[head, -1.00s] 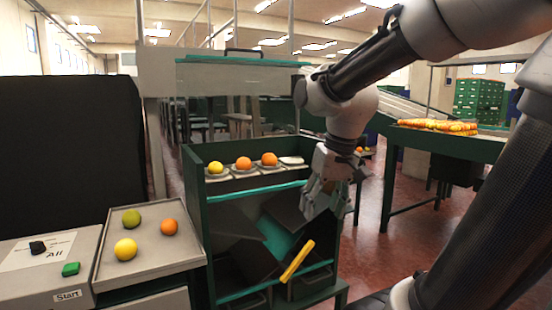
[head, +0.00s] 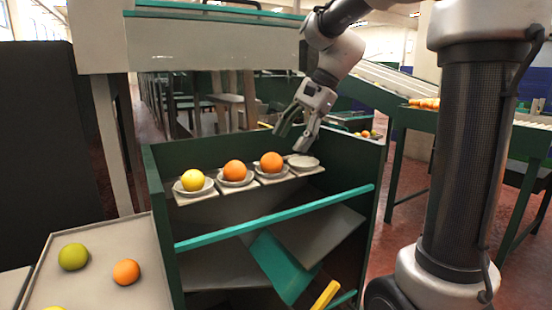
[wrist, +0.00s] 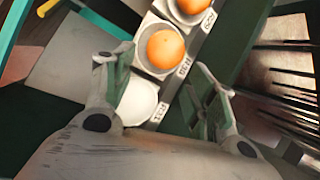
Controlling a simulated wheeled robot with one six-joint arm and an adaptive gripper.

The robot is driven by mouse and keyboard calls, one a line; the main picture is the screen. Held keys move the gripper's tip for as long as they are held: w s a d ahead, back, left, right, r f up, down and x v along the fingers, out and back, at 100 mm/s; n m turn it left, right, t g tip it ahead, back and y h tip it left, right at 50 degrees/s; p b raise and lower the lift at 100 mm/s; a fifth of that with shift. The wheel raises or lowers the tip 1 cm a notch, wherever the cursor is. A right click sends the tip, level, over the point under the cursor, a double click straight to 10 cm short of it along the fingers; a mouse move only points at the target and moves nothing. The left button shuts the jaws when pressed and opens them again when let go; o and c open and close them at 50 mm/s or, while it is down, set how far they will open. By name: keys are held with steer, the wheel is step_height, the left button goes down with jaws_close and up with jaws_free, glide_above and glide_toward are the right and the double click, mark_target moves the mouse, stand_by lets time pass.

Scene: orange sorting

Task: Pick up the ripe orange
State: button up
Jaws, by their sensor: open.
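Two orange fruits sit in cups on the green sorting stand: one in the middle (head: 234,170) and one to its right (head: 271,162). A third orange (head: 126,272) lies on the grey tray (head: 110,238) at lower left. I cannot tell which one the task means. My gripper (head: 294,138) is open and empty, above and slightly behind the right end of the cup row, near the empty cup (head: 303,162). In the wrist view, the nearest orange (wrist: 165,49) shows beyond and between the fingers, apart from them, and the empty cup (wrist: 137,102) lies close by the left finger.
A yellow fruit (head: 192,180) fills the leftmost cup. A green fruit (head: 73,256) and part of a yellow one (head: 52,308) are on the tray. The stand's back panel (head: 215,149) rises behind the cups. Below are slanted chutes and a teal bar (head: 275,219).

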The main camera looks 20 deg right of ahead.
mark_target(275, 154)
steer(key=shift+a+r+m, duration=0.2)
steer(key=shift+m, duration=0.35)
steer(key=shift+a+r+m, duration=0.15)
steer(key=shift+m, duration=0.4)
steer(key=x, duration=0.7)
steer(key=shift+a+f, duration=0.25)
steer(key=shift+a, duration=0.05)
steer(key=c, duration=0.7)
steer(key=shift+r, duration=0.1)
